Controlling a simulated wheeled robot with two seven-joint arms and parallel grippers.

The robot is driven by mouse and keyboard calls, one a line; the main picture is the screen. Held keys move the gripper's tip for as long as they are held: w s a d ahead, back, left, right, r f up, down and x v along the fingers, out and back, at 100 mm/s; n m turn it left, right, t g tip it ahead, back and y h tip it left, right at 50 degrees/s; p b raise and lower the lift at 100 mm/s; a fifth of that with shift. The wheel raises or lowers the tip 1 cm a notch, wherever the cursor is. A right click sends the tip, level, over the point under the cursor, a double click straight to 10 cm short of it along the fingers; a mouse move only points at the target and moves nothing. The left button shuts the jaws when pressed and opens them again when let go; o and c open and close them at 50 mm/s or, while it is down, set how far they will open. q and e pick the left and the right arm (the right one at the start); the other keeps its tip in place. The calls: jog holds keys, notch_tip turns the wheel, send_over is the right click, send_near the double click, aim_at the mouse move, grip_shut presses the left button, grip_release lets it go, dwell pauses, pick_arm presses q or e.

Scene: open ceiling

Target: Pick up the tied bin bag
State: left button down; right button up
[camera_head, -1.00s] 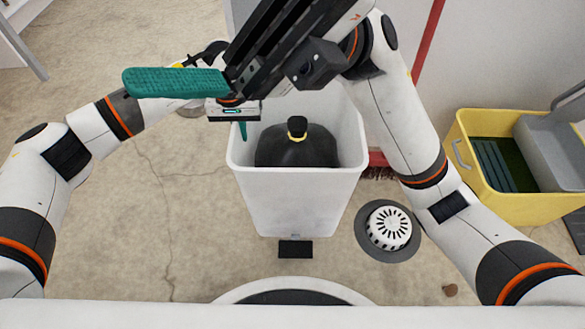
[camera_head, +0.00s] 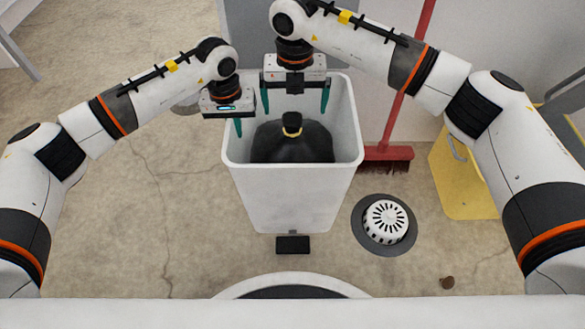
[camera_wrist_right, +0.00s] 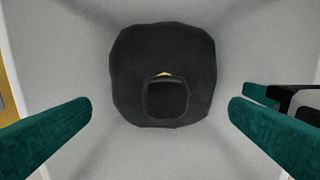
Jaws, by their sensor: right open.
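The tied bin bag (camera_head: 292,145) is black with a yellow tie round its neck and sits upright inside a white bin (camera_head: 292,200). In the right wrist view the bag (camera_wrist_right: 130,60) lies below and between the fingers, apart from them. My right gripper (camera_head: 296,100) is open and empty, pointing down over the bin's opening, a little behind and above the bag's neck. My left gripper (camera_head: 239,128) points down at the bin's left rim. Only one of its fingers shows clearly, so its opening is hard to judge.
A red broom (camera_head: 386,155) stands behind the bin's right side. A white round floor drain (camera_head: 386,222) lies right of the bin. Floor at the left is clear.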

aim_at(293, 130)
jog(key=f, duration=0.9)
jog(key=shift+a+f, duration=0.1)
jog(key=shift+a, duration=0.1)
jog(key=shift+c, duration=0.6)
